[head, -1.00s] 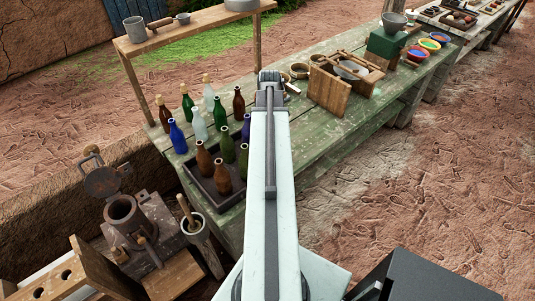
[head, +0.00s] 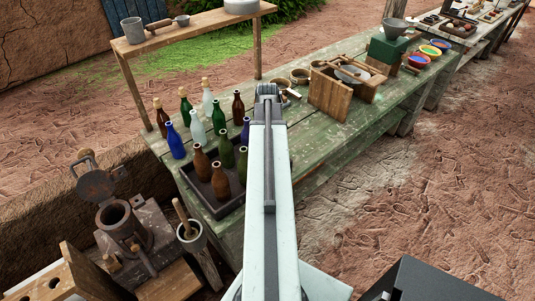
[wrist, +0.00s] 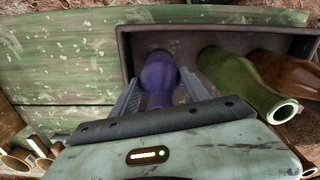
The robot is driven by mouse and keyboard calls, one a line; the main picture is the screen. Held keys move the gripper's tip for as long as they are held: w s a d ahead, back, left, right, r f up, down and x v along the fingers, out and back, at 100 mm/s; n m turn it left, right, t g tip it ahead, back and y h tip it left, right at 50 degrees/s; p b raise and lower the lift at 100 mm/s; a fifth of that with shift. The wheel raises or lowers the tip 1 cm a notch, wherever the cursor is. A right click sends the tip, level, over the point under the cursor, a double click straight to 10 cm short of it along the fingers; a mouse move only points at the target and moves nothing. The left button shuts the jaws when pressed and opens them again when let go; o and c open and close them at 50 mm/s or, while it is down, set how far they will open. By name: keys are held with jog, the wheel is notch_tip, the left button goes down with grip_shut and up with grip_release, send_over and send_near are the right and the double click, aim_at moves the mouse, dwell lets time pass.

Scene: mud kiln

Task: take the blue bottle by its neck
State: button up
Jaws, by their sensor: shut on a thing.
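In the wrist view a dark blue-violet bottle (wrist: 159,72) stands between the two fingers of my gripper (wrist: 158,90), in the left end of a dark tray. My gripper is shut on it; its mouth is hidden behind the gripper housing. In the head view the same dark bottle (head: 245,131) shows partly beside my arm, with my gripper (head: 267,90) above and to its right. A brighter blue bottle (head: 175,141) stands on the table at the left, apart from my gripper.
The tray (head: 222,212) also holds green bottles (head: 226,151) and brown bottles (head: 220,182). In the wrist view a green bottle (wrist: 240,80) stands close right of the held one. More bottles stand behind on the green table (head: 300,130).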

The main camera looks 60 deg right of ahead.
notch_tip(320, 180, up, 10)
jog(key=p, duration=1)
